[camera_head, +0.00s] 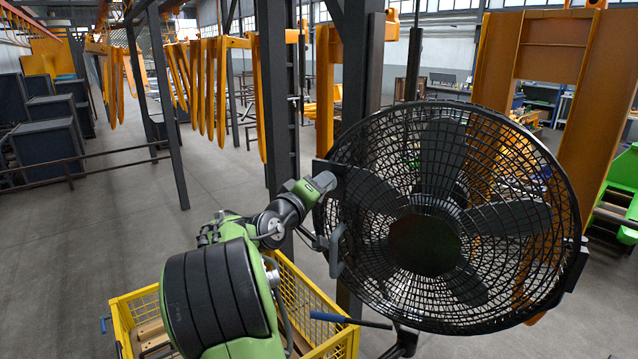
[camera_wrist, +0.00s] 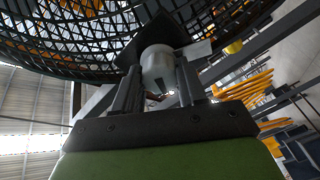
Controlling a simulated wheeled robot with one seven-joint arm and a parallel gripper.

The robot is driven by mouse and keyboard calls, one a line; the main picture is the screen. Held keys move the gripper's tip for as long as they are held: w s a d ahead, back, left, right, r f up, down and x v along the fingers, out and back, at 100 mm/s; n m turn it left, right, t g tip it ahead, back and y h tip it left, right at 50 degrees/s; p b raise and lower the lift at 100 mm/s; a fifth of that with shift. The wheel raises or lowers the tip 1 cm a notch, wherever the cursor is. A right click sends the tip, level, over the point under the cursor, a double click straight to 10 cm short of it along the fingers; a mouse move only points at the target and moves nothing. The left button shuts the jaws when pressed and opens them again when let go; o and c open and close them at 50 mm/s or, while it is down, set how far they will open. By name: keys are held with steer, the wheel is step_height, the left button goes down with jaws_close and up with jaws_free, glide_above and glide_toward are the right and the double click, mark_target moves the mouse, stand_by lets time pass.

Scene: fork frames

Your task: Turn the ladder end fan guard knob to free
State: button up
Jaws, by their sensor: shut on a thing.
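A large black fan with a wire guard (camera_head: 440,130) fills the right half of the head view; its guard also shows across the top of the wrist view (camera_wrist: 60,45). In the wrist view a grey rounded knob (camera_wrist: 158,66) sits under a dark bracket by the guard. My gripper (camera_wrist: 158,88) has one finger on each side of the knob and is shut on it. In the head view my gripper (camera_head: 322,182) is at the guard's left edge, on the side of the ladder (camera_head: 292,110); the knob is hidden there. Any free mark is not visible.
A yellow wire crate (camera_head: 138,303) stands below my arm. A dark steel post (camera_head: 361,60) rises behind the guard's left edge. A blue-handled bar (camera_head: 330,317) sticks out low in front. Open grey floor lies to the left.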

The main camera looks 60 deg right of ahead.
steer(key=shift+n+p, duration=1.1)
steer(key=shift+n, duration=1.1)
steer(key=o, duration=1)
steer(key=shift+o, duration=0.2)
steer(key=shift+a, duration=0.1)
steer(key=a+b, duration=0.3)
steer(key=a, duration=1.2)
steer(key=shift+w+a, duration=0.3)
steer(key=shift+a, duration=0.05)
